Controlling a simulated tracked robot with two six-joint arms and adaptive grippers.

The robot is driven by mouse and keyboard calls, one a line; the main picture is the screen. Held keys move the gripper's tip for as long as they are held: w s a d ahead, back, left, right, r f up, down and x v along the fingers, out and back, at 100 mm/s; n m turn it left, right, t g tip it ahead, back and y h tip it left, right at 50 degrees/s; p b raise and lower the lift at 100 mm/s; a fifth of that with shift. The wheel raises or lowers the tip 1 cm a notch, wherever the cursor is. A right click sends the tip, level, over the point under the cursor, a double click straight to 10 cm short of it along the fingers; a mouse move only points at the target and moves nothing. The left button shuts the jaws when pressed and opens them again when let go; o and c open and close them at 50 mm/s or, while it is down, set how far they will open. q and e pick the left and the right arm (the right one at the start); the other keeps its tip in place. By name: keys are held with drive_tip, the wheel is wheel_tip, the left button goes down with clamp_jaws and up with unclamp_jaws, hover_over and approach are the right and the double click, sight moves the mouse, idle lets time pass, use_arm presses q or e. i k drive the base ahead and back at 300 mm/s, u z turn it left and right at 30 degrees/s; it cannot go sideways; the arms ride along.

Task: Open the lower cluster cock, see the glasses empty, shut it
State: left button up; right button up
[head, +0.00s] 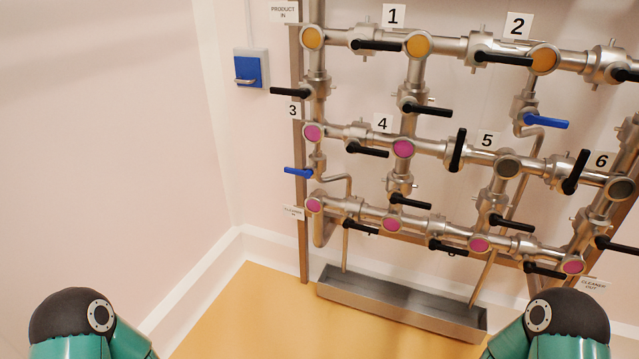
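Two blue-handled cocks show on the pipe rack: a left one (297,172) on the left upright and a right one (545,122) under the top row. Both handles lie roughly sideways; whether either cock is open I cannot tell. A thin bent pipe runs from each towards the trough. Several round sight glasses are magenta, including the left middle-row glass (313,132), one beside it (403,148) and a bottom-row one (391,224). Top-row glasses, such as one (418,43), are orange. Two right glasses (508,166) (621,187) are dark grey. Neither gripper is in view.
A metal trough (400,301) stands on the floor under the rack. Black levers 5 (457,150) and 6 (576,172) stand across their pipe; lever 4 (367,151) lies nearly along it. A blue-fronted box (251,69) is on the wall. The left floor is clear.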

sight(306, 174)
drive_tip(key=u, duration=0.2)
drive_tip(key=i, duration=0.9)
drive_tip(key=z, duration=0.1)
drive_tip(key=k, duration=1.3)
drive_tip(key=z, duration=0.4)
drive_tip(key=i, duration=1.1)
drive_tip(key=z, duration=0.45)
drive_tip(key=i, duration=0.55)
drive_tip(key=u, duration=0.15)
